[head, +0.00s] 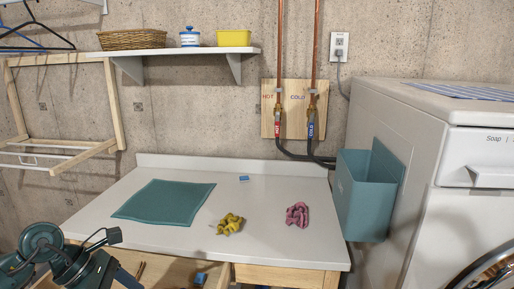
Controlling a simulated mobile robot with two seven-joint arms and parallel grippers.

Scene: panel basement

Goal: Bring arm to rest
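My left arm and gripper (112,238) show at the lower left, dark green and black, in front of the white counter's front left corner. Its fingers are not clear enough to tell whether they are open or shut, and I see nothing clearly held. My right gripper is not in view. The white counter (180,235) carries a teal mat (165,202), a crumpled yellow cloth (229,224), a crumpled pink cloth (297,215) and a small blue item (244,178).
Below the counter's front edge is an open wooden drawer (215,272) with a few small items. A teal bin (362,205) hangs on the washing machine (450,190) at right. A wooden rack (112,105) is at left. A wall shelf (185,52) holds a basket and containers.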

